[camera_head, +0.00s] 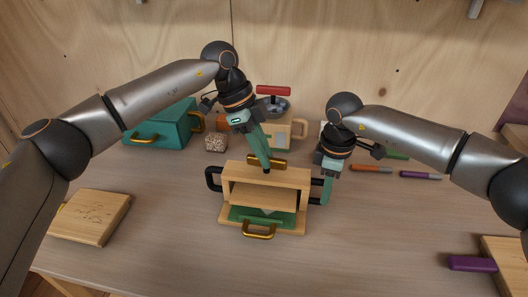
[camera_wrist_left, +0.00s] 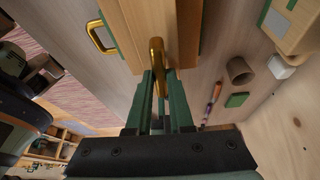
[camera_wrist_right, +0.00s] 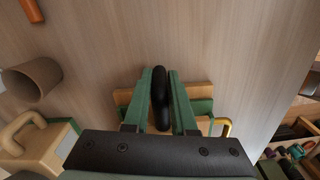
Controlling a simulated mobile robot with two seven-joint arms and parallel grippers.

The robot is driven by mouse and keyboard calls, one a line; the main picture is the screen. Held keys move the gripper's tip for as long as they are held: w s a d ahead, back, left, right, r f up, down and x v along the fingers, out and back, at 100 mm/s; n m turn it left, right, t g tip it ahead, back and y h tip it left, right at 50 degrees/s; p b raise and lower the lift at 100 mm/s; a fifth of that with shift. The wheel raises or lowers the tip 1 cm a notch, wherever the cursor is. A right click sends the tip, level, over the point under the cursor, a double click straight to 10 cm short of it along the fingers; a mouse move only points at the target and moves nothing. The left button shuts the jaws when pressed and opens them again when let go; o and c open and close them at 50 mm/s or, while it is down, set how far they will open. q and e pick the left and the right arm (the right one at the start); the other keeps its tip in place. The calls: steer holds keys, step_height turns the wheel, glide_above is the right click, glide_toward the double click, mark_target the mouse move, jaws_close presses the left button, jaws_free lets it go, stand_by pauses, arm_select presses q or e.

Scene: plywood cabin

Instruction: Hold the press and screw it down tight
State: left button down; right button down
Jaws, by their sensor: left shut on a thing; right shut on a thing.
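The press is a wooden frame (camera_head: 283,176) with a green lower part (camera_head: 262,216), standing on the middle of the table. It has black side handles, a brass handle on top and a brass handle (camera_head: 258,232) at the front. My left gripper (camera_head: 266,168) comes down from above and is shut on the top brass handle (camera_wrist_left: 157,56). My right gripper (camera_head: 327,198) is at the press's right side, shut on the black side handle (camera_wrist_right: 160,98). The left black handle (camera_head: 212,179) is free. The press stands upright. The inside of the frame is partly shaded.
Behind the press stand a teal box (camera_head: 163,126) with brass handles, a speckled block (camera_head: 215,142) and a beige container with a red-handled top (camera_head: 273,91). Markers (camera_head: 420,175) lie at right. A wooden board (camera_head: 91,216) lies at left. The table in front is clear.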

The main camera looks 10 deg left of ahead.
arm_select(q)
steer(key=shift+m, duration=0.3)
steer(key=m+g, duration=0.1)
steer(key=m, duration=0.3)
steer(key=shift+d+g+y, duration=0.1)
steer(key=shift+g+y, duration=0.2)
steer(key=shift+g, duration=0.1)
steer(key=m+g+y, duration=0.1)
steer(key=m, duration=0.3)
steer(key=shift+w, duration=0.15)
steer(key=shift+m, duration=0.4)
steer(key=c, duration=0.8)
jaws_free()
steer(key=shift+n, duration=0.3)
